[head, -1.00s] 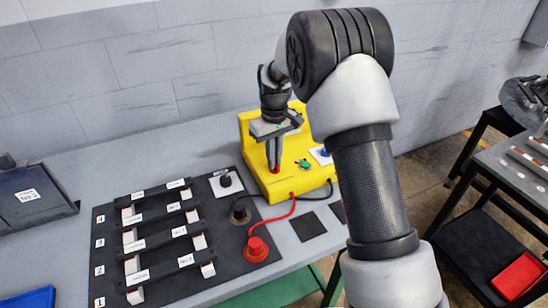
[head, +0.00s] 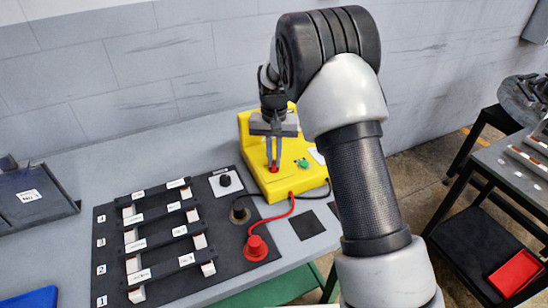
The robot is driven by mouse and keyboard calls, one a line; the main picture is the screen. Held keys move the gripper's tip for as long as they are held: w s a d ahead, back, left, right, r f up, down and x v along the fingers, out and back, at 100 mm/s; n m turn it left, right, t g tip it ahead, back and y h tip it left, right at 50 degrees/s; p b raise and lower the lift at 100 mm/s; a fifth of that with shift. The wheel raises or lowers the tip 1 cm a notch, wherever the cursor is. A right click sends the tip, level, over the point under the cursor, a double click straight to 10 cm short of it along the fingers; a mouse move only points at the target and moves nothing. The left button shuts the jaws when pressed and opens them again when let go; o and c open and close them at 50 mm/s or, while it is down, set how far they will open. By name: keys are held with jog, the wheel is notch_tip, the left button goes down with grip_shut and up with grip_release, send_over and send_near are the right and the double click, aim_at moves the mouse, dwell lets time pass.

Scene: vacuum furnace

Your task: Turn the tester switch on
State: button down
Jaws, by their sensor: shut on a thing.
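The yellow tester box (head: 297,181) stands on the grey bench against the wall. A small red switch knob (head: 274,168) is on its top left. My gripper (head: 273,162) points down at the knob, with its two fingers shut on it. The fingers hide part of the knob, so its setting is hard to read. A green button (head: 303,163) is to the right of the knob.
A black mat (head: 170,284) left of the tester holds labelled bars, a small black knob (head: 225,181) and a red plug (head: 256,247). Red and black cables run from the tester's front. A dark cart (head: 490,165) stands at right.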

aim_at(274, 162)
jog(key=shift+r, duration=0.1)
dwell(0.3)
jog(key=c, duration=1.9)
grip_release()
jog(key=shift+o, duration=0.2)
notch_tip(274, 162, up, 17)
jog(key=p, duration=0.1)
jog(key=shift+r, duration=0.2)
